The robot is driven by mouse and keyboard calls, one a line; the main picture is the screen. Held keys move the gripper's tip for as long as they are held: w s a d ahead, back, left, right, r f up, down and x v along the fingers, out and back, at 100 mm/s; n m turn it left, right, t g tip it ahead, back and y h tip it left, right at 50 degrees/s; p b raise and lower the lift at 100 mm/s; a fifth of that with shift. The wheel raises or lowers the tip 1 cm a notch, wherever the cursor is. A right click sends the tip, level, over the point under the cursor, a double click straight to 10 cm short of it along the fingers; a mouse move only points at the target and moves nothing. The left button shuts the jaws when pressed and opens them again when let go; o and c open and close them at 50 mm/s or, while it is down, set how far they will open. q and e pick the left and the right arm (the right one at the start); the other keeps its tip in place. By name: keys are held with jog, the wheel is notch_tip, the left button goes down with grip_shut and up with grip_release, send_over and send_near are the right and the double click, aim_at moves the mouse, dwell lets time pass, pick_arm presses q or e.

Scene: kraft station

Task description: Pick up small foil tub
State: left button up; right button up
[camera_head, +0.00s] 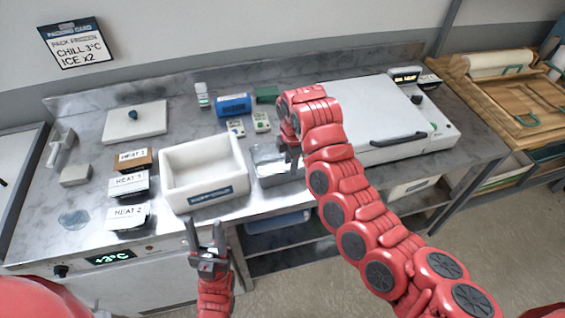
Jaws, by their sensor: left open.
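A silver, open-topped tub (270,172), which looks like the small foil tub, sits on the steel counter just right of a white foam box (205,202). My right gripper (290,152) points down at the tub's back right part. The red wrist hides that part, and I cannot tell whether the fingers touch the tub or are open. My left gripper (205,228) is open and empty, in front of the foam box near the counter's front edge, fingers pointing away from me.
Three labelled packs, one of them HEAT 2 (128,216), stand left of the foam box. A white lid (135,121), a blue box (234,105) and small green-and-white devices lie behind. A large white machine (375,110) fills the right side. The front left counter has some free room.

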aim_at(288, 175)
jog(key=f+p, duration=0.2)
jog(key=f, duration=0.1)
jog(key=f+p, duration=0.1)
jog(key=shift+a+f+p, duration=0.3)
jog(key=shift+a+f, duration=0.05)
jog(key=shift+f, duration=0.3)
jog(key=shift+w, duration=0.1)
grip_shut()
dwell(0.7)
